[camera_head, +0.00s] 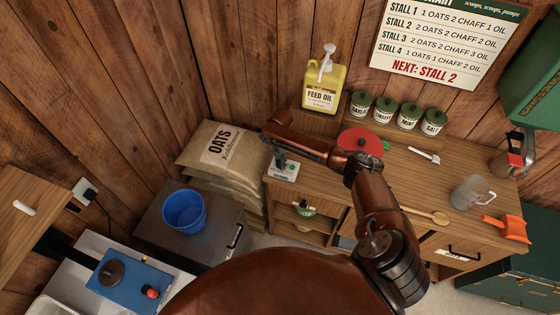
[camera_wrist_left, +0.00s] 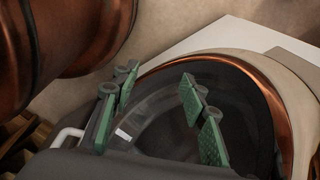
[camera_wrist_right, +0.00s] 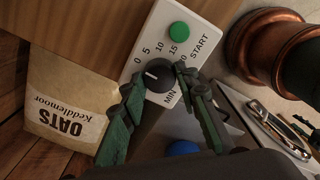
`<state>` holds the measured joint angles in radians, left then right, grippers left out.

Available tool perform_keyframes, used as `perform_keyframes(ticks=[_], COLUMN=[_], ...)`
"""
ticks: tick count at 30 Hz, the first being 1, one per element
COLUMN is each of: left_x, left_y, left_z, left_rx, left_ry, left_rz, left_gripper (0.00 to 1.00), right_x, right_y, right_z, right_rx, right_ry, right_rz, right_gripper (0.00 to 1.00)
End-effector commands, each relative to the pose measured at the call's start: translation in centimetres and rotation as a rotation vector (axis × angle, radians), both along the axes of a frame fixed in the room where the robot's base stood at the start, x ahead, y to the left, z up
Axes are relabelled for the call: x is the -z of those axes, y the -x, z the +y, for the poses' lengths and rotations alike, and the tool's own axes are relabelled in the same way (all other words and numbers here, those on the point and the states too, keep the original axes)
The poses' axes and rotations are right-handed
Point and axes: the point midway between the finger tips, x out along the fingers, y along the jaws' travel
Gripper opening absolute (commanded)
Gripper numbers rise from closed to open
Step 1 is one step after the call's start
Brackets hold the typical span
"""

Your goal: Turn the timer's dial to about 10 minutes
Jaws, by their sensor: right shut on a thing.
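The timer (camera_head: 284,174) is a white plate at the left end of the wooden counter. In the right wrist view the timer (camera_wrist_right: 150,35) shows a green START button (camera_wrist_right: 179,31), numbers 0 to 20 and a black dial (camera_wrist_right: 160,82). The dial's white mark points up-left, near the 0. My right gripper (camera_wrist_right: 157,78) is shut on the dial, one finger on each side; in the head view the right gripper (camera_head: 281,160) reaches down to the timer. My left gripper (camera_wrist_left: 160,100) is open and empty, and is not seen in the head view.
Oats sacks (camera_head: 220,150) and a blue bucket (camera_head: 184,210) stand left of the counter. A feed oil jug (camera_head: 322,88), several green-lidded tins (camera_head: 384,109) and a red disc (camera_head: 358,142) are behind my arm. A wooden spoon (camera_head: 428,215) lies to the right.

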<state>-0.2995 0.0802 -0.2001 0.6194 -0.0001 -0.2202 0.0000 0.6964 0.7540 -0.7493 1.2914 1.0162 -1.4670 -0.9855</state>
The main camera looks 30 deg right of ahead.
Motion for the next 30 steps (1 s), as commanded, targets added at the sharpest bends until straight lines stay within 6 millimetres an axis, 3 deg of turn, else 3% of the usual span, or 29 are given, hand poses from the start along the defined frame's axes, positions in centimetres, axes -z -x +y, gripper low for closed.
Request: perform_keyframes(ticks=[8, 30], left_x=[-2.2, -8.2], left_y=[-0.1, -0.2], left_z=[0.0, 0.0], left_rx=[0.0, -0.001], left_ry=[0.0, 0.001], left_rz=[-0.001, -0.004], left_gripper=[0.4, 0.4], right_x=[-0.3, -0.1], right_y=[0.2, 0.2], right_z=[0.0, 0.1], right_rx=[0.151, 0.808], right_ry=[0.001, 0.001], right_rz=[0.004, 0.005], right_gripper=[0.04, 0.04])
